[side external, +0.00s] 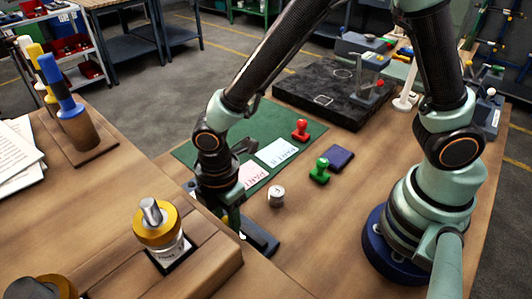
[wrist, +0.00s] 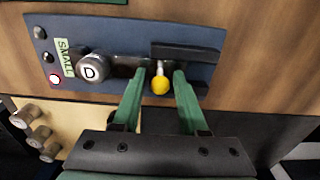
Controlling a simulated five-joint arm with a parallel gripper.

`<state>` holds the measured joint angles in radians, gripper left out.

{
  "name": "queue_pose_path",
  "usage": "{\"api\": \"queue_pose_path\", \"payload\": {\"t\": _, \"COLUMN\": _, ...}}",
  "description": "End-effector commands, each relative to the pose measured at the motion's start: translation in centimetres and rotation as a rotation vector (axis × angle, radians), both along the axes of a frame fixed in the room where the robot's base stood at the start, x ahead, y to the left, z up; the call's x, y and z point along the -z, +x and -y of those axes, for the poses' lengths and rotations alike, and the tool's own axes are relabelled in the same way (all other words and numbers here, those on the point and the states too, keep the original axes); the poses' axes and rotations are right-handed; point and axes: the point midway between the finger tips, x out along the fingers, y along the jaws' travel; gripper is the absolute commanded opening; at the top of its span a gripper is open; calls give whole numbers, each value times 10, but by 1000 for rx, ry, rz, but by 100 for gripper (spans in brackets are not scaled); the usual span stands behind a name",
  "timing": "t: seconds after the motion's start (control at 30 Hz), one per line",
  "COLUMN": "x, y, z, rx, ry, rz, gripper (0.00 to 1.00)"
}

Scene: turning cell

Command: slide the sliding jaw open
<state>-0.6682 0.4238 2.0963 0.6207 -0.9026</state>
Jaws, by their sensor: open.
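A blue fixture plate (wrist: 210,38) lies along the table edge in the wrist view. It carries a dark block (wrist: 190,53), a dark rail and a yellow ball knob (wrist: 160,85), which appears to be the sliding jaw's handle. I cannot clearly tell the jaw from the rail. A round metal piece marked D (wrist: 92,68) sits at the left of the rail, next to a SMALL label (wrist: 65,58). My gripper (wrist: 161,74) is open, its green fingers on either side of the knob. In the side view my gripper (side external: 238,228) is low over the fixture, mostly hiding it.
A small round piece (side external: 276,196), a green stamp (side external: 320,171) and a red stamp (side external: 300,130) stand near the green mat (side external: 315,132). A wooden block with a gold-collared holder (side external: 157,224) is close at the front left. The wood right of the fixture is clear.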

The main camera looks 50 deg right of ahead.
Motion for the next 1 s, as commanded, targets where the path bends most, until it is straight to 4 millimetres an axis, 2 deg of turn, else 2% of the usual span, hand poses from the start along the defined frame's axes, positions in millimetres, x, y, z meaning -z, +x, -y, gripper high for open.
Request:
{"api": "queue_pose_path", "payload": {"t": 0.2, "x": 0, "y": 0, "z": 0, "rx": 0, "ry": 0, "rz": 0, "gripper": 42}}
{"api": "queue_pose_path", "payload": {"t": 0.3, "x": 0, "y": 0, "z": 0, "rx": 0, "ry": 0, "rz": 0, "gripper": 7}}
{"api": "queue_pose_path", "payload": {"t": 1.0, "x": 0, "y": -13, "z": 0, "rx": 0, "ry": 0, "rz": 0, "gripper": 7}}
